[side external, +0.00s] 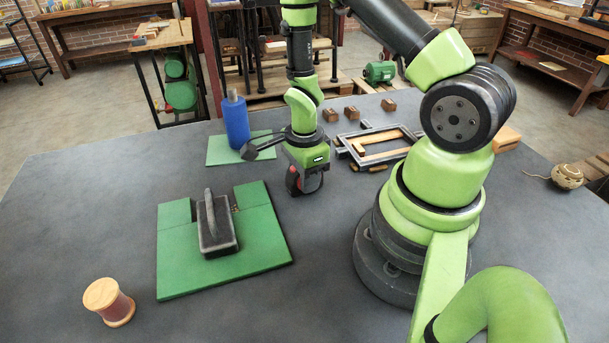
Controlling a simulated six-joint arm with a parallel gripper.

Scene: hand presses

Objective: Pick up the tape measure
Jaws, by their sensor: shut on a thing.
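The tape measure (293,181), a small black and red case, shows at the lower end of my arm near the middle of the table. My gripper (304,180) points down and is shut on it. The fingers and the gripper body hide part of the case. I cannot tell from this view whether its underside touches the table or is a little above it.
A green board (255,255) with a dark handled block (217,228) lies to the left. A blue bottle (236,122) stands behind on a green sheet. Grey frames (375,145) lie close right. A spool (109,302) stands front left. The front middle table is clear.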

